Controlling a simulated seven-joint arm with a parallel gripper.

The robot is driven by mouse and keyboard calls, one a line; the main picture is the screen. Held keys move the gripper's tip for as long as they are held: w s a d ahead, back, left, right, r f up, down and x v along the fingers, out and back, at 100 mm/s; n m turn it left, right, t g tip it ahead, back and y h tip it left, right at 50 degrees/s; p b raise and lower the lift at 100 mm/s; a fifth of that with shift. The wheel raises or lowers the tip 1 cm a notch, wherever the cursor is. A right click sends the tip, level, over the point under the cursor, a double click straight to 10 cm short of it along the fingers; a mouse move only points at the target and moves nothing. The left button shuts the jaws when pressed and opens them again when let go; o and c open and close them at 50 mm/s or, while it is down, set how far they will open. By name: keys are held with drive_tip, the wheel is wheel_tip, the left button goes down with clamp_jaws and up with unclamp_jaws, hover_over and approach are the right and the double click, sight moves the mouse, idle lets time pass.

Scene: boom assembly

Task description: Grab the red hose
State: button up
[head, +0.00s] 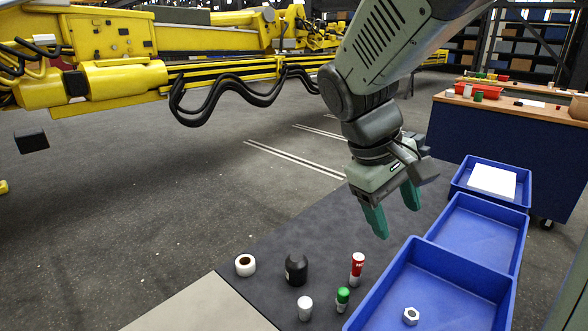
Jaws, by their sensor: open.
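I see no hose that is red. The nearest match is a small upright cylinder with a red upper part and white bands (357,268), with partly legible lettering. It stands on the dark mat left of the front blue tray. My gripper (394,214) has green fingers spread apart with nothing between them. It hangs above the mat, higher than the red cylinder and to its right in the picture. A black wavy hose (240,100) hangs along the yellow boom (120,82) at the upper left.
Near the red cylinder are a green-capped tube (342,299), a white-capped item (305,308), a black bottle (296,269) and a tape roll (245,265). Blue trays (428,245) line the right, one holding a nut (411,316). A workbench (500,140) stands behind.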

drive_tip(key=w+d+f+n+g+h, duration=0.25)
drive_tip(key=w+f+n+h, duration=0.4)
drive_tip(key=w+f, duration=0.5)
drive_tip(key=n+t+h, duration=0.6)
drive_tip(key=n+h, duration=0.1)
drive_tip(key=n, duration=0.2)
hover_over(353, 260)
drive_tip(key=shift+m+y, duration=0.25)
drive_tip(key=f, duration=1.2)
drive_tip(key=shift+d+f, duration=0.2)
drive_tip(key=shift+f, duration=1.65)
wheel_tip(353, 260, down, 4)
drive_tip(key=shift+f, duration=0.2)
drive_tip(key=x, duration=0.3)
drive_tip(key=shift+w+r, duration=0.1)
drive_tip(key=shift+r, duration=0.1)
drive_tip(key=shift+c, duration=0.3)
clamp_jaws()
